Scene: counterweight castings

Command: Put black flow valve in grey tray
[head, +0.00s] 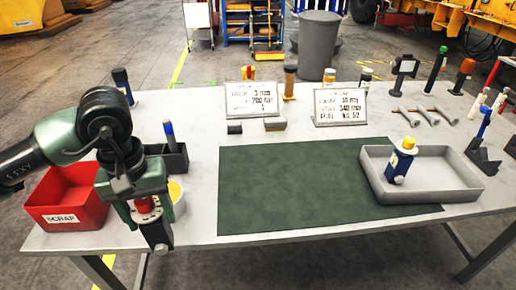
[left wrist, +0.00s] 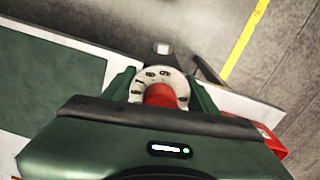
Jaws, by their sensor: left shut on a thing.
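My left gripper (head: 148,210) is shut on the black flow valve (head: 156,237), which has a dark body and a red knob. The gripper holds it near the front left edge of the table, beside the red bin. In the left wrist view the valve's red knob and white numbered dial (left wrist: 160,88) show between the fingers. The grey tray (head: 462,180) is at the right of the table, far from the gripper. A blue valve with a yellow knob (head: 400,163) stands in it. My right gripper is not in view.
A red scrap bin (head: 70,215) and a black holder (head: 174,161) are near my left arm. A yellow round container (head: 176,193) is partly hidden behind the gripper. A green mat (head: 290,185) lies bare between gripper and tray. Two sign plates (head: 254,98) (head: 339,107) stand behind it.

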